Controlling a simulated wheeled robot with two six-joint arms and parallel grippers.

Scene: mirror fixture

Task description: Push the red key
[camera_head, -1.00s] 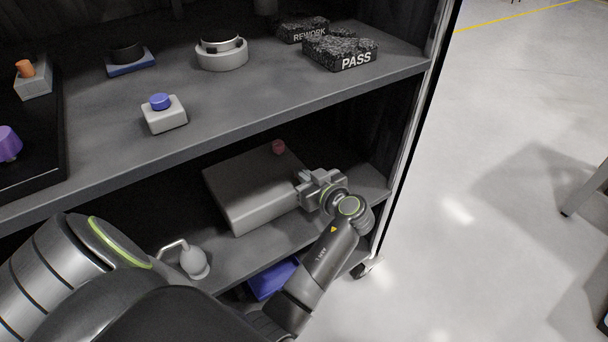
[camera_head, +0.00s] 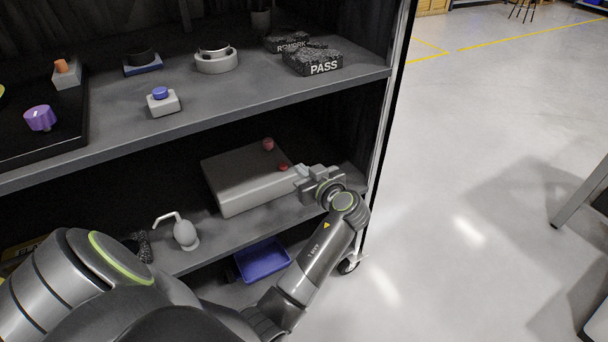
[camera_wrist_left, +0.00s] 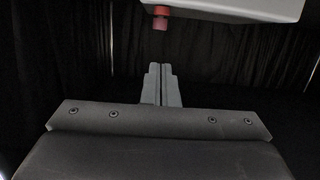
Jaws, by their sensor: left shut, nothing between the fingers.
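A light grey box (camera_head: 245,182) sits on the lower shelf. A small red key (camera_head: 268,144) shows at its back edge. A second small red piece (camera_head: 284,167) shows on the box near my gripper. My left gripper (camera_head: 300,172) is shut and empty at the box's right side; whether it touches the box is unclear. In the left wrist view, the fingers (camera_wrist_left: 161,84) are together, apart from a red piece (camera_wrist_left: 160,12) with a darker red end at the edge of the box (camera_wrist_left: 235,8). My right gripper is not in view.
The upper shelf (camera_head: 215,97) overhangs the box. It holds a blue-topped button block (camera_head: 163,102), a round grey fixture (camera_head: 216,60) and a PASS block (camera_head: 313,62). A blue tray (camera_head: 262,260) lies below.

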